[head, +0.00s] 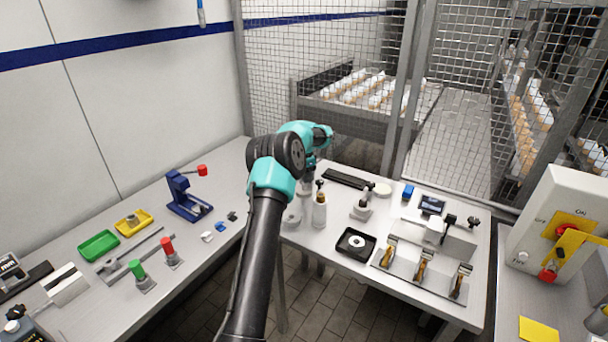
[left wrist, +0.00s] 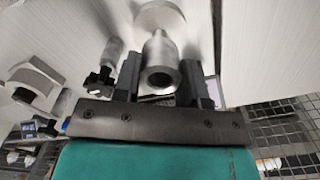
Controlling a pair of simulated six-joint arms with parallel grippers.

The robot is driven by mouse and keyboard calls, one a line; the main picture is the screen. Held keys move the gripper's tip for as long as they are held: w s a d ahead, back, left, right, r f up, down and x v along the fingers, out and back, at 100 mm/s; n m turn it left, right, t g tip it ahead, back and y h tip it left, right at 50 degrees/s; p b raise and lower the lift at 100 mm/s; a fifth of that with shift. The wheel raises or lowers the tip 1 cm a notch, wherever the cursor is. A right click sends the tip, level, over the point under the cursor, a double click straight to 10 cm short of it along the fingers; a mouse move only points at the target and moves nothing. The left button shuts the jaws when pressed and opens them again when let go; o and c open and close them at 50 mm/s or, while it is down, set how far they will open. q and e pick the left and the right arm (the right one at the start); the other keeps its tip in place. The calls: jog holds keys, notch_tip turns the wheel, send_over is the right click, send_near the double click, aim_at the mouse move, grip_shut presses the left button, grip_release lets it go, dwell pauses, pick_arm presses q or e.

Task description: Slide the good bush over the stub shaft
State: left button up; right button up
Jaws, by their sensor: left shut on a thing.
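My left gripper (left wrist: 160,85) is shut on a short grey metal bush (left wrist: 160,62), its dark, round bore facing the wrist camera. Beyond it, in line, a narrower metal stub shaft (left wrist: 160,34) rises from a round flange (left wrist: 160,16). The bush looks very near the shaft, but I cannot tell whether it is around the end. In the head view, my left gripper (head: 308,186) points down beside the bottles, and the bush is too small to make out. My right gripper is not in view.
A black tray (head: 372,252) with a metal ring lies to the right, near a fixture (head: 420,275) with several upright clamps. A blue press (head: 187,197) stands on the left bench. Mesh fencing (head: 330,60) closes the back.

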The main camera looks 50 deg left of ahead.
aim_at(304, 189)
pick_arm(q)
jog(key=shift+f, duration=1.75)
jog(key=o, duration=1)
jog(key=shift+r, duration=0.1)
notch_tip(304, 189, up, 17)
jog(key=shift+r, duration=0.15)
dwell(0.8)
